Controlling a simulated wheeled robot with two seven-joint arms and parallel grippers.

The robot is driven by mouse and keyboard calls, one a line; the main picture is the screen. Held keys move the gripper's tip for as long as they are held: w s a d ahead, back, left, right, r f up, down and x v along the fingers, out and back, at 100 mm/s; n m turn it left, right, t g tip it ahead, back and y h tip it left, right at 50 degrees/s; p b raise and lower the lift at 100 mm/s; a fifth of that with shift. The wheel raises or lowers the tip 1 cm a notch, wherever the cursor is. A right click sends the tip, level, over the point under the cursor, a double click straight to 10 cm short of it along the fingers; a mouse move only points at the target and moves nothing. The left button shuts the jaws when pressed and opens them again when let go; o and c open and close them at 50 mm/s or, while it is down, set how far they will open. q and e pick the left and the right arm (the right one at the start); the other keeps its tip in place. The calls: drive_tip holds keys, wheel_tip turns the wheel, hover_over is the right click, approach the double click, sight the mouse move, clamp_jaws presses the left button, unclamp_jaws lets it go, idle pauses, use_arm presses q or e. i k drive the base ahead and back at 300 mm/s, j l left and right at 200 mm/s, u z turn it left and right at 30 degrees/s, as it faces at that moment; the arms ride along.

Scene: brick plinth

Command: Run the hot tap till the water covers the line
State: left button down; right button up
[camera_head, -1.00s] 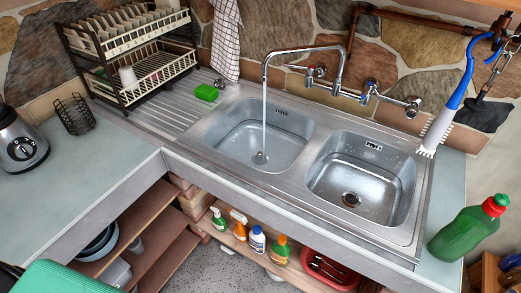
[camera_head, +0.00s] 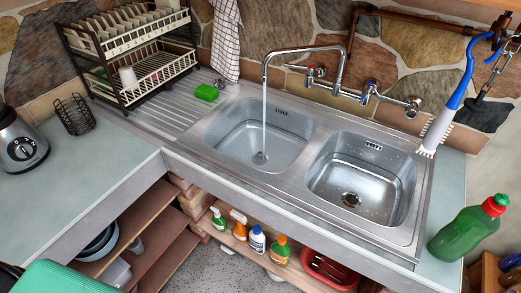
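The hot tap handle (camera_head: 313,73), with a red mark, is on the wall mixer, left of the blue-marked tap handle (camera_head: 369,90). The curved spout (camera_head: 302,48) points down over the left basin (camera_head: 226,137). A thin stream of water (camera_head: 264,115) falls from it into that basin near the drain (camera_head: 260,157). I cannot make out a line in the basin or a clear water level. The right basin (camera_head: 330,178) shows its drain and some droplets. Neither of my grippers is in view.
A dish rack (camera_head: 140,40) with plates stands at the back left, near a green sponge (camera_head: 206,92). A blue-and-white brush (camera_head: 440,125) hangs at the right. A green bottle (camera_head: 458,232) stands on the right counter. The left counter (camera_head: 85,180) has free room.

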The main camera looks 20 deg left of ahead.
sight(310, 69)
drive_tip(key=i+j, duration=0.15)
drive_tip(key=j, duration=0.25)
drive_tip(key=i+j+z, duration=0.1)
drive_tip(key=j, duration=0.25)
drive_tip(key=i+j, duration=0.15)
drive_tip(key=j, duration=0.25)
drive_tip(key=z, duration=0.05)
